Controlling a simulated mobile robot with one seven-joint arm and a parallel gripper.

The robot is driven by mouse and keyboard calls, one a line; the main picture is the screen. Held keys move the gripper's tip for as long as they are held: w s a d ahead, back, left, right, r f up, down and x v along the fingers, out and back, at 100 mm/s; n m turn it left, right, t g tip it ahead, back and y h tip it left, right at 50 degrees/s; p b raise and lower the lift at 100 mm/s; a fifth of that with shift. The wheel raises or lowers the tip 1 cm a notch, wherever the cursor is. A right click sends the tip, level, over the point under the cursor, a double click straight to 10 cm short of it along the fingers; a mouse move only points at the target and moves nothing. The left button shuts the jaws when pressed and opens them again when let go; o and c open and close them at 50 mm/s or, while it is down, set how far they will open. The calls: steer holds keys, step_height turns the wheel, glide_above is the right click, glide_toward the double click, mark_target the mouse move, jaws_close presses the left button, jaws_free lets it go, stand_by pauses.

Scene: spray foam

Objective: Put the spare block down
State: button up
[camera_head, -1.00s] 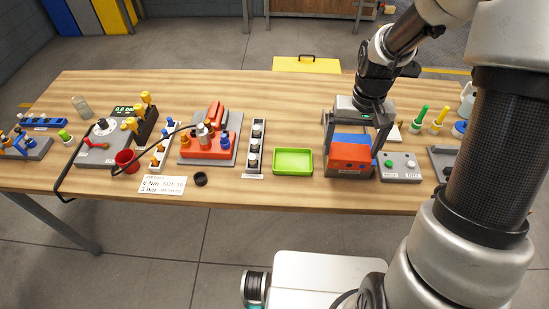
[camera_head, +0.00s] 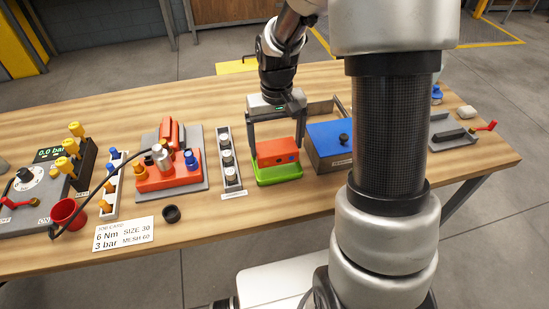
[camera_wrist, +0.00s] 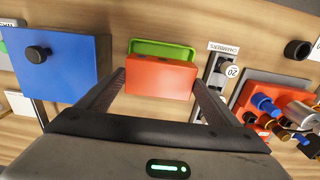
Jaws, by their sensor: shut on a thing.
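My gripper (camera_head: 277,147) is shut on the orange-red block (camera_head: 278,153), one finger on each side of it. The block is level and sits over the green tray (camera_head: 279,180). The tray's front wall and right edge show below the block; the block hides most of its inside. In the wrist view the block (camera_wrist: 160,78) is between the fingers, and the tray's far rim (camera_wrist: 165,47) shows beyond it. I cannot tell whether the block touches the tray floor.
A blue box (camera_head: 328,140) with a black knob stands close to the right of the tray. A strip of grey round parts (camera_head: 229,165) stands close on the left, then an orange fixture (camera_head: 165,175). The table front before the tray is clear.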

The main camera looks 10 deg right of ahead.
mark_target(277, 147)
steer(key=shift+f, duration=2.3)
steer(key=shift+f, duration=0.1)
steer(key=o, duration=1.4)
steer(key=shift+b, duration=0.3)
